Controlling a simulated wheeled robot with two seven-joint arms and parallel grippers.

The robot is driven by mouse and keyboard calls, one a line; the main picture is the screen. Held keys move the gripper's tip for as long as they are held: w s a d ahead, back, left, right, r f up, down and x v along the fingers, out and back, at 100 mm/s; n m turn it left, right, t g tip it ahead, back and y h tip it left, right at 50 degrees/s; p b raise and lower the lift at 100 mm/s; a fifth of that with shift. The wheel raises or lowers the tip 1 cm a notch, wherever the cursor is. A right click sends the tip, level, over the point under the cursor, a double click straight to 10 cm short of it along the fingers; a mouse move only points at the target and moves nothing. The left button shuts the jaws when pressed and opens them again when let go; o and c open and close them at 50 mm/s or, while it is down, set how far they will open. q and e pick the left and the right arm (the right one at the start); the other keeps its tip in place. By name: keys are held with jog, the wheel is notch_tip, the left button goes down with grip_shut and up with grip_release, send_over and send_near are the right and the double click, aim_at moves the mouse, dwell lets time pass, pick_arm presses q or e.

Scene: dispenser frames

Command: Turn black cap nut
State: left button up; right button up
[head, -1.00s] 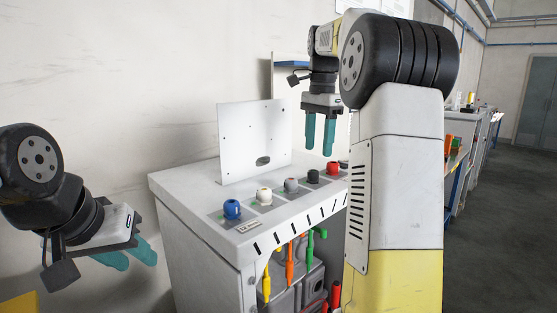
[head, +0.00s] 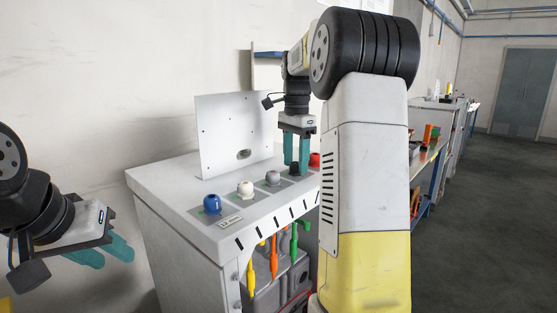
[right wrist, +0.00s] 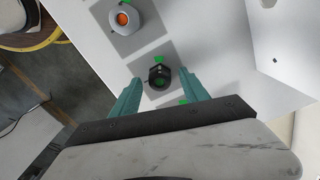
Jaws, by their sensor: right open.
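The black cap nut (right wrist: 159,77) sits on a square grey plate on the white cabinet top, with a green mark beside it. In the head view the black cap nut (head: 295,170) is partly hidden by my right gripper (head: 296,164), whose teal fingers point straight down at it. In the right wrist view my right gripper (right wrist: 160,92) is open, with one finger on each side of the nut and visible gaps. I cannot tell how far down the fingers reach. My left gripper (head: 112,256) is open and empty, left of the cabinet.
The row on the cabinet (head: 150,178) also has a blue nut (head: 212,204), a white nut (head: 245,188), a grey nut (head: 273,178) and a red nut (head: 314,160). An upright white panel (head: 225,130) stands behind them. Coloured handles hang below the front edge.

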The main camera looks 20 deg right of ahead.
grip_shut()
jog(key=n, duration=0.5)
jog(key=shift+n, duration=0.3)
jog(key=n, duration=1.5)
jog(key=shift+n, duration=0.3)
dwell(0.5)
